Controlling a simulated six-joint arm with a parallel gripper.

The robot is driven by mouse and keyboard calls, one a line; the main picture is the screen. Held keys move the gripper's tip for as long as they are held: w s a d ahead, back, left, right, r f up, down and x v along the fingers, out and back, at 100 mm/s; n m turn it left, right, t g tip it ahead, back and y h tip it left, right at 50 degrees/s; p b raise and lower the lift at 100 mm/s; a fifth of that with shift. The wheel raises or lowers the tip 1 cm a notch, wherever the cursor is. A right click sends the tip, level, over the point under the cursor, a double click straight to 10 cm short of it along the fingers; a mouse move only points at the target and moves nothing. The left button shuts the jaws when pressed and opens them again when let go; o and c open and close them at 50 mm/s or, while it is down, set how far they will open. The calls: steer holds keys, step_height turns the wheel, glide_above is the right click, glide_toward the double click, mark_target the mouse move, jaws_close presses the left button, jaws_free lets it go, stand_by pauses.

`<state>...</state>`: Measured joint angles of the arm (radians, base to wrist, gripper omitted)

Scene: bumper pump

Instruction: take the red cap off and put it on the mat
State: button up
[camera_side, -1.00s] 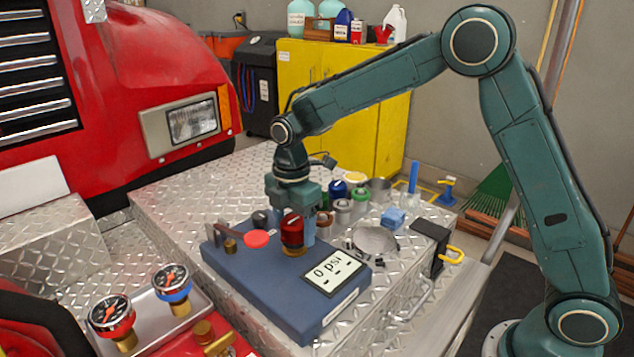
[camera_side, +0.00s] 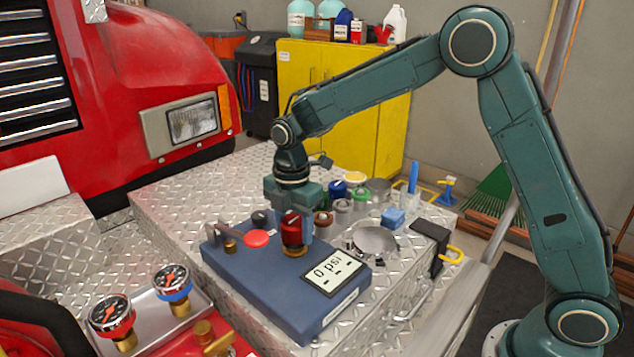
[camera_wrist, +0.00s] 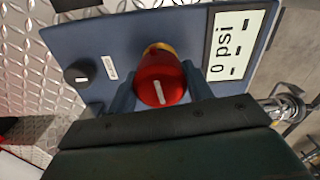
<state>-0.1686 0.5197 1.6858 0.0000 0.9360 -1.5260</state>
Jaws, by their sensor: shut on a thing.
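The red cap (camera_side: 292,230) sits upright over a brass fitting (camera_side: 294,251) on the blue pump unit. It also shows in the wrist view (camera_wrist: 160,78), with a white line on its top and brass just behind it. My gripper (camera_side: 296,236) points down and is shut on the cap, with a finger on either side. In the wrist view, my gripper's fingers (camera_wrist: 163,92) flank the cap. I cannot tell whether any gap lies between cap and fitting. No surface is clearly identifiable as the mat; a dark floor covering (camera_side: 490,295) lies at right.
The blue unit (camera_side: 318,314) carries a 0 psi display (camera_side: 333,273), a red-ended lever (camera_side: 256,239) and a black knob (camera_wrist: 77,72). Several jars and cans, a metal dish (camera_side: 374,240) and a blue block (camera_side: 392,218) stand behind it. Diamond plate lies bare left of the unit.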

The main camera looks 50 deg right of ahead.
steer(key=shift+n, duration=1.9)
steer(key=shift+n, duration=0.3)
steer(key=n, duration=0.4)
steer(key=shift+n, duration=0.3)
steer(key=n, duration=0.3)
steer(key=shift+n, duration=1.1)
